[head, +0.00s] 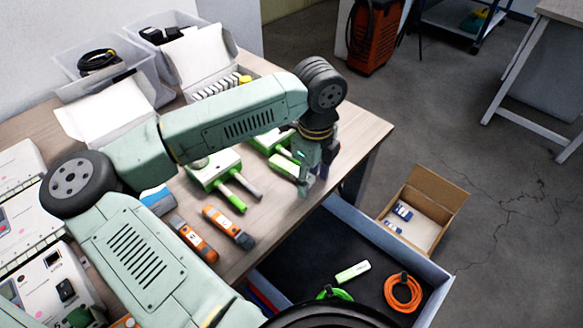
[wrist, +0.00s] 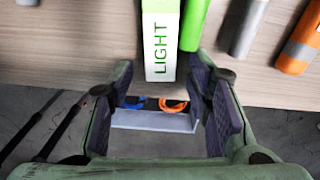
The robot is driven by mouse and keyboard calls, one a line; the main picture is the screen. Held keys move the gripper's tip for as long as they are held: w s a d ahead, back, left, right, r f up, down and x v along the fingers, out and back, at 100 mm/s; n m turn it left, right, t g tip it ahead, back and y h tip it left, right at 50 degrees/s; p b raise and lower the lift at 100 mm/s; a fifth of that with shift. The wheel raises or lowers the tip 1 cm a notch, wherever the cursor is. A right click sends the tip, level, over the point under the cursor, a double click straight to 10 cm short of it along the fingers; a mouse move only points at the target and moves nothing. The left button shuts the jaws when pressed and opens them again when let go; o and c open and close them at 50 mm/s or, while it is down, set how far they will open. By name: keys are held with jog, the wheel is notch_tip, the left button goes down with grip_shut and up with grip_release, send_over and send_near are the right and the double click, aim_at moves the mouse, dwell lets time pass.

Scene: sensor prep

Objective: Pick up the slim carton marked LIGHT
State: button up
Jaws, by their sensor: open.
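The slim carton marked LIGHT (wrist: 160,42) is white with green lettering. In the wrist view it lies on the wooden table, with its near end close to the table's edge. My gripper (wrist: 161,80) is open and empty, its fingers spread to either side of the carton's near end, without visible contact. In the head view my gripper (head: 306,184) is at the table's front edge, beside a white and green box (head: 284,167) that appears to be this carton. My gripper and wrist partly hide that area.
Green-handled tools (head: 231,195) and orange-grey tools (head: 228,227) lie left of my gripper. A green bar (wrist: 193,25) lies close right of the carton. Below is an open drawer (head: 330,245) with an orange cable coil (head: 403,292) and a white-green item (head: 352,272). An open cardboard box (head: 434,190) stands right.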

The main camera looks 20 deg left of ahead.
jog(key=shift+c, duration=0.6)
grip_shut()
